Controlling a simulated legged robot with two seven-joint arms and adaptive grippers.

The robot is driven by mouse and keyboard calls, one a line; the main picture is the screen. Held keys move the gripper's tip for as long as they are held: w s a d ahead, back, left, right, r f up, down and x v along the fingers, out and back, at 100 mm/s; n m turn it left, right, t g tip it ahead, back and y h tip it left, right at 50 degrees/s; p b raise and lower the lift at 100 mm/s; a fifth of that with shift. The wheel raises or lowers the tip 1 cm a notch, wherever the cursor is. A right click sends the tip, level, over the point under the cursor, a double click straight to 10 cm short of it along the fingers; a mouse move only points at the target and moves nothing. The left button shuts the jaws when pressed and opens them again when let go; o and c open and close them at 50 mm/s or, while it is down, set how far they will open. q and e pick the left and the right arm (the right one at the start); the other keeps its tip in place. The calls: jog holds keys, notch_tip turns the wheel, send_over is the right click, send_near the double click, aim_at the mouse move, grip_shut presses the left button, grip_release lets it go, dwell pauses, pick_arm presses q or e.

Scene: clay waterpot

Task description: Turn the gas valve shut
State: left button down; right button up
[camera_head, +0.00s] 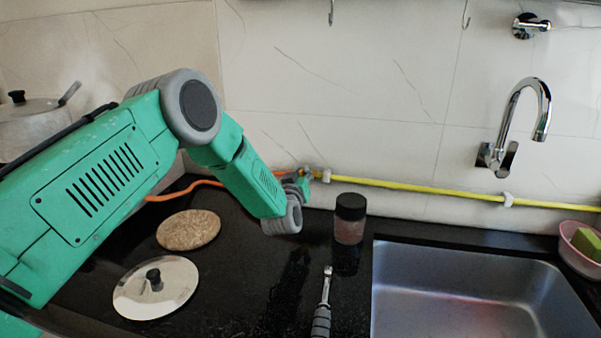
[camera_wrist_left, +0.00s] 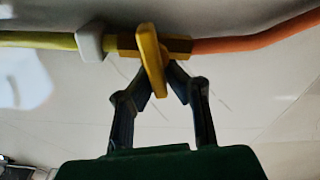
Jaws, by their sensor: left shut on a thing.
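The gas valve joins a yellow pipe and an orange hose along the back wall. In the left wrist view its yellow handle (camera_wrist_left: 151,60) stands nearly crosswise to the pipe, slightly tilted. The brass-coloured valve body (camera_wrist_left: 178,46) shows behind it. My left gripper (camera_wrist_left: 157,80) has its dark fingertips closed on the lower part of the handle, one on each side. In the head view my left gripper (camera_head: 305,178) is at the wall by the valve and mostly hides it. My right gripper is in neither view.
A dark-lidded jar (camera_head: 350,220) stands just right of my forearm. A ratchet-like tool (camera_head: 323,308), a round cork mat (camera_head: 189,230) and a metal lid (camera_head: 156,289) lie on the black counter. The sink (camera_head: 470,290) is at right, beneath a faucet (camera_head: 515,120).

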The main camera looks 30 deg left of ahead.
pick_arm(q)
jog(key=shift+s+d+f+m+g, duration=0.2)
jog(key=shift+d+f+m, duration=0.25)
jog(key=shift+f+m, duration=0.35)
jog(key=shift+s+d+f+m+g, duration=0.15)
jog(key=shift+d+f+m, duration=0.3)
jog(key=shift+m, duration=0.55)
jog(key=shift+a, duration=0.15)
jog(key=c, duration=1.6)
grip_release()
jog(key=shift+w+f, duration=0.15)
jog(key=shift+w, duration=0.25)
jog(key=shift+s+a+r, duration=0.15)
jog(key=shift+a+r, duration=0.15)
jog(key=shift+r, duration=0.05)
jog(key=v, duration=1.2)
